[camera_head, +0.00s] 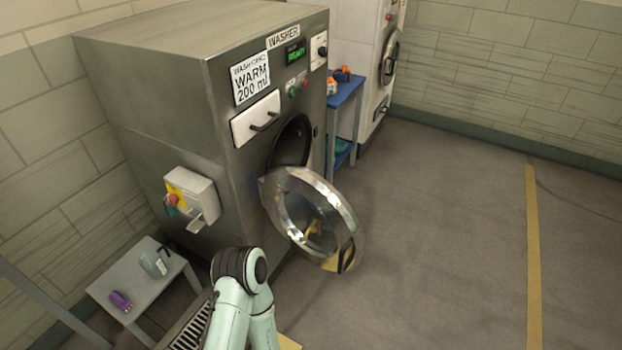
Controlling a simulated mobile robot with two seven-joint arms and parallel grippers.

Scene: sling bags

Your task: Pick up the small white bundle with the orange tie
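A small white bundle with orange on it (332,87) sits at the near end of the blue stand beyond the washer. It is small in the view, so its tie cannot be made out clearly. A dark blue bundle with orange (343,74) sits just behind it, close or touching. One of my arms shows at the bottom centre as pale green links with a dark joint, but no gripper fingers are visible. Neither gripper is in view.
The washer (180,90) has its round glass door (310,215) standing open into the floor space. The blue stand (346,94) is beyond it, beside a second machine (375,60). A grey side table (115,283) stands at left. The floor at right is clear.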

